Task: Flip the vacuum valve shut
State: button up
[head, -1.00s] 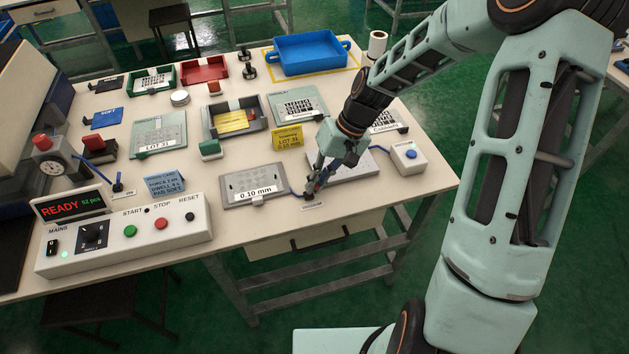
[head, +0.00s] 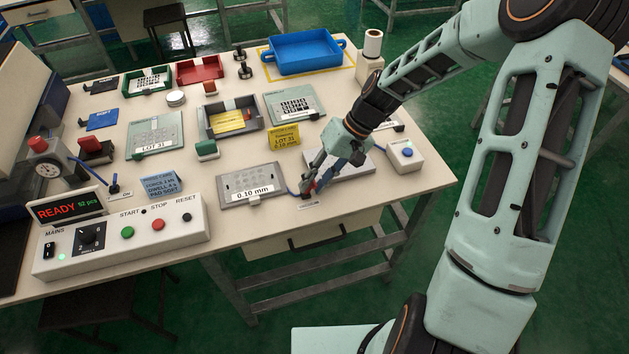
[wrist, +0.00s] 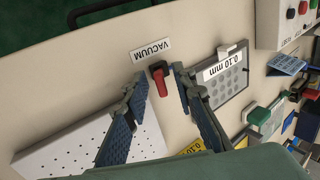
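The vacuum valve shows in the wrist view as a small red lever (wrist: 160,83) on a dark body, beside a white VACUUM label (wrist: 151,50). In that view the lever points away from the label, towards my gripper's palm. My gripper (wrist: 161,83) is open, with one finger on each side of the lever and gaps on both sides. In the head view my gripper (head: 311,184) is low over the table's front edge, and its fingers partly hide the red valve (head: 306,188).
A plate marked 0.10 mm (head: 252,190) lies close to the left of the valve. A perforated white plate (wrist: 60,155) lies on the other side. A box with a blue button (head: 406,154) stands to the right. The control panel (head: 120,240) reads READY.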

jog(key=v, duration=1.2)
